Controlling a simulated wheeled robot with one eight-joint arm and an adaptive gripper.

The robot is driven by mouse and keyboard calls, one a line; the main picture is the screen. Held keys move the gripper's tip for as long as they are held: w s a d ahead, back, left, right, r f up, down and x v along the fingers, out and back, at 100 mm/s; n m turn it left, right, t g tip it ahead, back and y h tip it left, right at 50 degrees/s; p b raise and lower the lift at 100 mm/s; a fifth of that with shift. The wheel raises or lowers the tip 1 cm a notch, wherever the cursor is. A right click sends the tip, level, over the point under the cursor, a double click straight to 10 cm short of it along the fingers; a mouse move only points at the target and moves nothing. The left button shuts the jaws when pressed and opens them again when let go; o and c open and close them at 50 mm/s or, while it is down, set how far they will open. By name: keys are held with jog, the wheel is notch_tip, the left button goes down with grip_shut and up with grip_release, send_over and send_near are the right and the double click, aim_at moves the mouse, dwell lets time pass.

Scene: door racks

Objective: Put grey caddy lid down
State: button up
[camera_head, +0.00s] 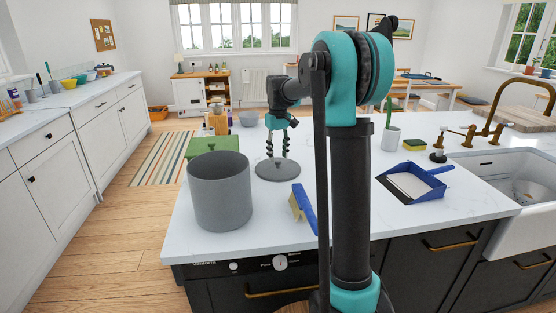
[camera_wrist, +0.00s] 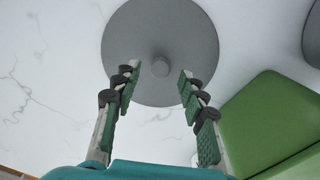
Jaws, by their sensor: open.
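The grey caddy lid (camera_head: 278,172) is a flat round disc with a small knob at its centre. It lies on the white worktop behind and to the right of the open grey caddy (camera_head: 222,192). My gripper (camera_head: 278,155) is over the lid, pointing down. In the wrist view the lid (camera_wrist: 160,30) is beyond the fingertips, with its knob (camera_wrist: 160,67) between and ahead of them. My gripper (camera_wrist: 158,78) is open, its fingers apart on either side with nothing between them touching.
A green box (camera_head: 212,146) stands behind the caddy. A yellow-and-blue brush (camera_head: 303,208) lies near the front edge. A blue dustpan (camera_head: 414,184), a sponge (camera_head: 414,145) and a sink (camera_head: 510,185) are at the right. Bare worktop surrounds the lid's right side.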

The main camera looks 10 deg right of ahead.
aim_at(278, 161)
notch_tip(278, 161, up, 9)
dwell(0.3)
